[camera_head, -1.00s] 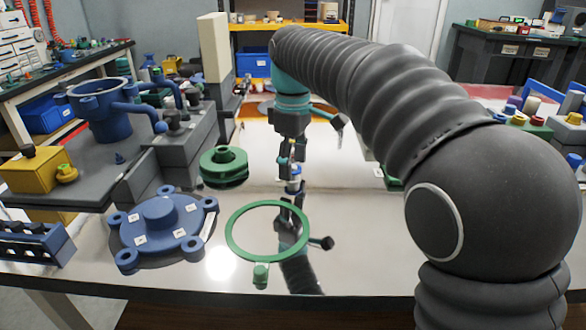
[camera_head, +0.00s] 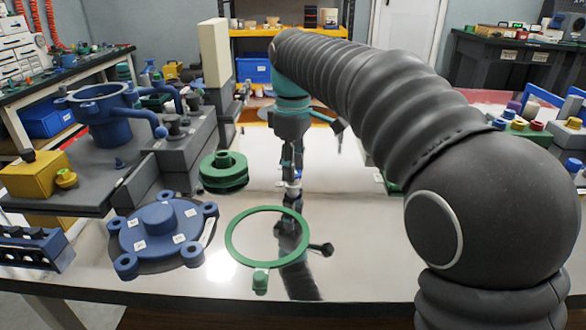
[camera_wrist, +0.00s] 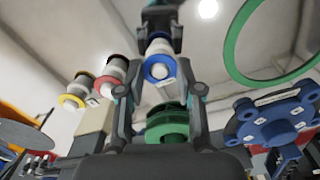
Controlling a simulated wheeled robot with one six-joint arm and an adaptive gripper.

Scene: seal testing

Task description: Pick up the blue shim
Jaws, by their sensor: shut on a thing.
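The blue shim (camera_wrist: 160,47) is a blue ring with a white cylindrical body, seen between my fingers in the wrist view. In the head view only a small blue and white part (camera_head: 293,183) shows at my fingertips, low over the shiny table. My gripper (camera_head: 292,178) points down there and is shut on the shim. In the wrist view its two dark fingers (camera_wrist: 160,65) stand on either side of the shim. How firmly the fingers touch it is partly hidden.
In the wrist view, a red-ringed piece (camera_wrist: 113,72) and a yellow-ringed piece (camera_wrist: 76,94) stand left of the shim. In the head view, a green ring (camera_head: 232,240), a green spool (camera_head: 224,170) and a blue flange (camera_head: 160,232) lie nearby. The reflective table (camera_head: 345,215) has clear room right of my gripper.

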